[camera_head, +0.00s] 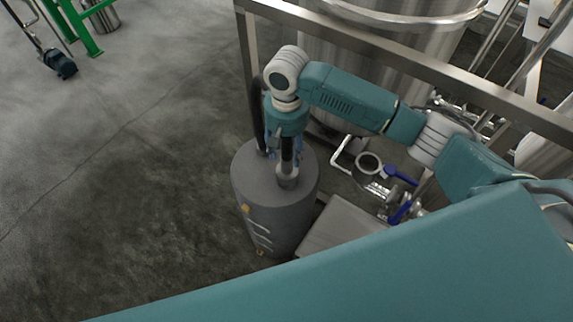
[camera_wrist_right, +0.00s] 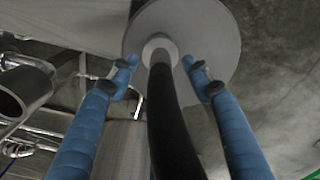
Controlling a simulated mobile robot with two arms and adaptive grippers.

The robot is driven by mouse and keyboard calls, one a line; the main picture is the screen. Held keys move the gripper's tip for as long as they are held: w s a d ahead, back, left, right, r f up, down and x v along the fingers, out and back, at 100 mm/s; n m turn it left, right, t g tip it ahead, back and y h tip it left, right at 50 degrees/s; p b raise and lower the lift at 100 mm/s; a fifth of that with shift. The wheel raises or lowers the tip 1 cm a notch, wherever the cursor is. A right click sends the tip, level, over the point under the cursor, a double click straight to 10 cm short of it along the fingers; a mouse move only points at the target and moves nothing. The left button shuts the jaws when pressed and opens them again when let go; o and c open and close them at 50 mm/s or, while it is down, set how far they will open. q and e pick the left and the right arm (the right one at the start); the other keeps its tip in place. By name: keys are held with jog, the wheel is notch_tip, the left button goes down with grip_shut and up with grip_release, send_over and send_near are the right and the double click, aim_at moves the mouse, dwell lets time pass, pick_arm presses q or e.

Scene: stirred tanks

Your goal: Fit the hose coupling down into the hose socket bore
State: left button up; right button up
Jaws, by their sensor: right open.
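The light grey hose coupling (camera_head: 288,178) stands upright on the top of a dark grey drum (camera_head: 274,215). In the right wrist view the coupling (camera_wrist_right: 158,46) shows as a pale collar at the far end of a black hose (camera_wrist_right: 171,125). My right gripper (camera_head: 286,152) points down above the drum, and its blue fingers (camera_wrist_right: 161,70) are open on either side of the hose, with visible gaps. An upright open pipe mouth (camera_head: 368,163), possibly the hose socket, is right of the drum; its bore looks empty. My left gripper is out of view.
A steel frame rail (camera_head: 430,70) runs in front of a large steel tank (camera_head: 385,60). Pipework with blue valve handles (camera_head: 400,174) stands right of the drum. The concrete floor (camera_head: 120,190) at left is clear.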

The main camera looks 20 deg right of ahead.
aim_at(287, 161)
jog(key=shift+f, duration=0.75)
notch_tip(287, 161, down, 4)
jog(key=shift+w+d+f, duration=0.1)
jog(key=shift+w+f, duration=0.05)
jog(key=shift+f, duration=0.25)
jog(key=shift+c, duration=1.3)
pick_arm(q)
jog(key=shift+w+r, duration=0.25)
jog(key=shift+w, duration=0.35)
pick_arm(e)
jog(key=shift+w, duration=0.1)
grip_shut()
